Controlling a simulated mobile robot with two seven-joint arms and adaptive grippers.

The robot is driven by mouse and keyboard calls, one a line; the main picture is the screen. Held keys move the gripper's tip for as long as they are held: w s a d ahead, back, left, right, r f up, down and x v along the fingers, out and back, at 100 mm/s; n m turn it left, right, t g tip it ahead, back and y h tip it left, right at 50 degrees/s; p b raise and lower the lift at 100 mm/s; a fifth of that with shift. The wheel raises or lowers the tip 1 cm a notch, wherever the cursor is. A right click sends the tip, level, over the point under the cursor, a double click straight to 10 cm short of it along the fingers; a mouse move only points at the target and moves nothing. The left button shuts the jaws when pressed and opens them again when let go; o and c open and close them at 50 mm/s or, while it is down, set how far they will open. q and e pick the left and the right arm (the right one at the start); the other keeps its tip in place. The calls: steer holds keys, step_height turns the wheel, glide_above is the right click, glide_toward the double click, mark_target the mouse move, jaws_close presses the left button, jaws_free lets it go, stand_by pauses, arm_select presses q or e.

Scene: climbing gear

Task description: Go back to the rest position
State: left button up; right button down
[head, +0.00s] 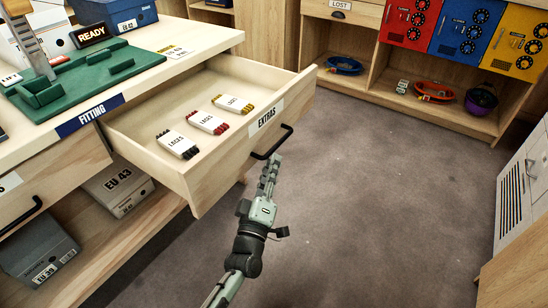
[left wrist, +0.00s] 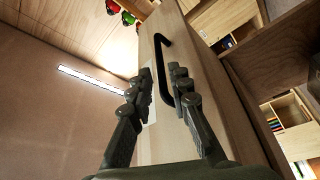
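The drawer (head: 205,115) marked EXTRAS stands pulled out from the FITTING counter (head: 120,95). Its dark bar handle (head: 272,143) is on the front panel. My left gripper (head: 270,166) is just in front of and below that handle in the head view. In the left wrist view its two fingers (left wrist: 161,82) are apart. The handle (left wrist: 163,50) shows between them, closer to the right finger, which overlaps its lower end. I cannot tell whether they touch. My right gripper is in neither view.
Inside the drawer lie three labelled bundles, black (head: 178,144), red (head: 208,122) and yellow (head: 233,104). A green fitting tray (head: 75,85) sits on the counter. A shelf (head: 410,110) with climbing gear stands at the back and a white cabinet (head: 520,190) at the right. The floor between is clear.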

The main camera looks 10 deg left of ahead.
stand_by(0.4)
arm_select(q)
steer(key=s+a+f+m+g+h, duration=0.1)
steer(key=s+f+m+g, duration=0.4)
steer(key=f, duration=0.2)
steer(key=s+a+f+m+g+h, duration=0.1)
steer(key=s+f+m+g+h, duration=0.1)
steer(key=s+f+m+g, duration=0.45)
steer(key=s+a+f+m+g+y, duration=0.2)
steer(key=s+a+f+g+y, duration=0.2)
steer(key=s+a, duration=0.7)
steer(key=s+f+g, duration=0.2)
steer(key=s+f, duration=0.1)
steer(key=shift+s+a+f, duration=0.25)
steer(key=shift+s+a, duration=0.05)
steer(key=shift+a, duration=0.05)
